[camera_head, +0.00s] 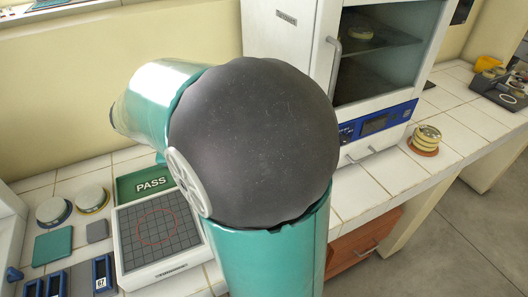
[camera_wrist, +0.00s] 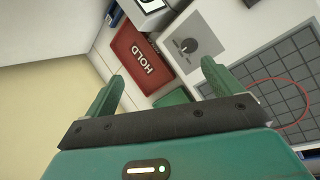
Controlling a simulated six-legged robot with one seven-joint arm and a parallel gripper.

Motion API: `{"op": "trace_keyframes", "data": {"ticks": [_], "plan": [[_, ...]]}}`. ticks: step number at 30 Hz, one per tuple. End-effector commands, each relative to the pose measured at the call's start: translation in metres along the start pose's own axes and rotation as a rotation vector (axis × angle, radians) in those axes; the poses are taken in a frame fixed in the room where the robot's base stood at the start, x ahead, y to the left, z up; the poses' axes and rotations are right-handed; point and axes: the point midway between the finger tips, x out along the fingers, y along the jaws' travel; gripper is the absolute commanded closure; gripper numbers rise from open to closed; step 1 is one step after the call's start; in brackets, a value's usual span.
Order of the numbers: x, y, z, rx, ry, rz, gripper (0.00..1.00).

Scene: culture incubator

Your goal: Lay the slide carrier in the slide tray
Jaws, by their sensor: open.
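My gripper (camera_wrist: 161,70) is open in the wrist view, with its two green fingers apart and nothing seen held between them. In the head view, my arm hides the gripper. Several dark, blue-edged narrow holders stand at the lower left of the head view, one with a white "67" label (camera_head: 103,272). I cannot tell whether one of these is the slide carrier or part of the slide tray. A green tray marked PASS (camera_head: 147,184) lies behind the grid plate. A red tray marked HOLD (camera_wrist: 143,55) shows beyond the fingers in the wrist view.
The white-framed grid plate (camera_head: 128,238) with a red circle lies left of my arm. Two round dishes (camera_head: 73,205), a green square (camera_head: 53,244) and a small grey square (camera_head: 97,231) are left of it. An incubator (camera_head: 290,50) stands behind; stacked dishes (camera_head: 426,137) sit right.

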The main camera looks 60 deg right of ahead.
Motion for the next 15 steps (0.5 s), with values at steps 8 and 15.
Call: {"op": "trace_keyframes", "data": {"ticks": [8, 15], "plan": [[-0.058, -0.06, 0.011, 0.223, 0.248, -0.086, 0.09], [-0.098, -0.111, 0.022, 0.397, 0.442, -0.186, 0.09]]}}
